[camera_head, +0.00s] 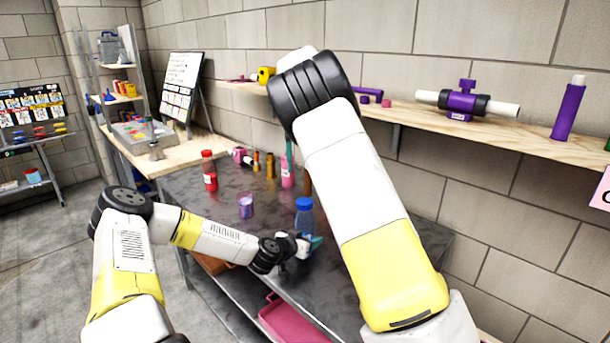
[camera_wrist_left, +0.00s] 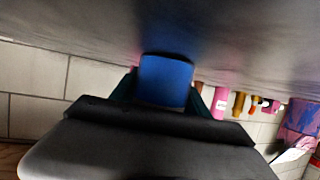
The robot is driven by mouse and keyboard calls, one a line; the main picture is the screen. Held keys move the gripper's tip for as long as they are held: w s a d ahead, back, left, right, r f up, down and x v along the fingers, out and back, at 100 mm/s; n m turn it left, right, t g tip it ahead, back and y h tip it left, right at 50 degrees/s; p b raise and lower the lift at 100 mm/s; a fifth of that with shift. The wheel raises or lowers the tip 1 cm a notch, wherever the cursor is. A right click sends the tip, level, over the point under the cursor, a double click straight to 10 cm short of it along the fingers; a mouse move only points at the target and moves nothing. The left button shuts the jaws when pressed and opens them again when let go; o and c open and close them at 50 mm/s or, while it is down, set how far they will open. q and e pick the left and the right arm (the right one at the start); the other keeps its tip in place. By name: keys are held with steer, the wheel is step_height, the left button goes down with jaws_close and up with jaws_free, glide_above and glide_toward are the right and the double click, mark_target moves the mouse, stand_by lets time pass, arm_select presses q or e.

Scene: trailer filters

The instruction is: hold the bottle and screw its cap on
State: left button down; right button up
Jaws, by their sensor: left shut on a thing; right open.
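A blue bottle (camera_head: 305,218) stands upright on the dark table, with a brighter blue top (camera_head: 304,203); I cannot tell how the cap sits. My left gripper (camera_head: 308,240), with teal fingers, is shut on the bottle low on its body. In the left wrist view a blue piece of the bottle (camera_wrist_left: 166,80) sits between the two fingers. My right arm's links cover much of the head view. A teal finger of my right gripper (camera_head: 289,152) seems to show left of that arm, above and behind the bottle; the rest is hidden. The right gripper is open.
Other bottles stand behind on the dark table (camera_head: 200,232): a red one (camera_head: 209,170), a pink one (camera_head: 288,178) and several small orange-brown ones. A purple jar (camera_head: 246,205) stands left of the blue bottle. A wooden wall shelf (camera_head: 425,112) runs behind; a pink tray (camera_head: 285,322) lies below.

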mark_target(305, 227)
arm_select(q)
steer(key=shift+c, duration=2.3)
jaws_free()
steer(key=v, duration=0.7)
steer(key=shift+s+a+r, duration=0.1)
steer(key=shift+s+a, duration=0.1)
steer(key=shift+s, duration=0.15)
